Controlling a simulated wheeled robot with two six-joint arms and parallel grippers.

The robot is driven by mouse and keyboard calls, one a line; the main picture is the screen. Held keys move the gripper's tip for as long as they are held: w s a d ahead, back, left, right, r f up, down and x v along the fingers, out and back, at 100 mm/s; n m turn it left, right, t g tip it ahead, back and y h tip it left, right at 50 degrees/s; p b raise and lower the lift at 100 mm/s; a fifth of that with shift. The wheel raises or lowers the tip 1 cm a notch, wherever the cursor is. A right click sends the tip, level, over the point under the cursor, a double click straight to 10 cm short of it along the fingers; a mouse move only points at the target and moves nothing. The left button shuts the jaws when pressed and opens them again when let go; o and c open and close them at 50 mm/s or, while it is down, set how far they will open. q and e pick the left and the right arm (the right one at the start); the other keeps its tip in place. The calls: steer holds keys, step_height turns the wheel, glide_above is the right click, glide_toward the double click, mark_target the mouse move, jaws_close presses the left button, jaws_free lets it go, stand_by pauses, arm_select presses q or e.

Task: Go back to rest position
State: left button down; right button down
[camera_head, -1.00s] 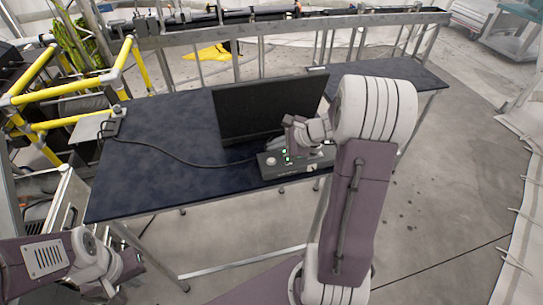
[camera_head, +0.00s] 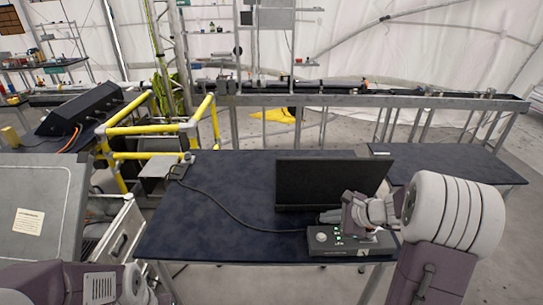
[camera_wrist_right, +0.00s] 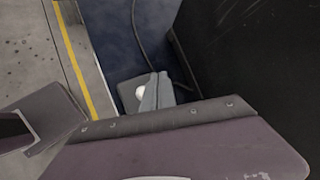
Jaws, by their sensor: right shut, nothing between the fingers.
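A dark control box (camera_head: 350,243) with a pale knob and small green lights sits at the front right of a dark table (camera_head: 215,215). My right gripper (camera_head: 332,216) is just behind and above the box, beside a black monitor (camera_head: 335,183). It is shut and empty. My own wrist and forearm partly cover the box and the area behind it. In the right wrist view, a pale knob on the box (camera_wrist_right: 128,97) shows beyond my mauve gripper body. My left arm comes in at the lower left, but its gripper is out of view.
A cable (camera_head: 215,205) runs across the table to the box. A second dark table (camera_head: 440,163) stands at the right. The left half of the dark table is mostly clear.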

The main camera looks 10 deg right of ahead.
steer(key=s+a+f+n+g+y+b, duration=0.1)
steer(key=s+a+f+n+g+b, duration=0.15)
steer(key=a, duration=0.45)
steer(key=s+a+f+n+g+y+b, duration=0.1)
steer(key=a+f+n+b, duration=0.25)
steer(key=a, duration=0.45)
steer(key=s+a+f+n+g+h+b, duration=0.25)
steer(key=s+f+n, duration=0.45)
steer(key=s, duration=0.4)
steer(key=s+d+f+n+g+h+p, duration=0.1)
steer(key=s+d+n+h, duration=0.2)
steer(key=d+n, duration=0.2)
steer(key=n, duration=0.3)
steer(key=shift+d+f+h, duration=0.25)
steer(key=shift+d+h, duration=0.1)
steer(key=shift+d, duration=0.05)
steer(key=shift+d, duration=0.2)
steer(key=shift+a, duration=0.1)
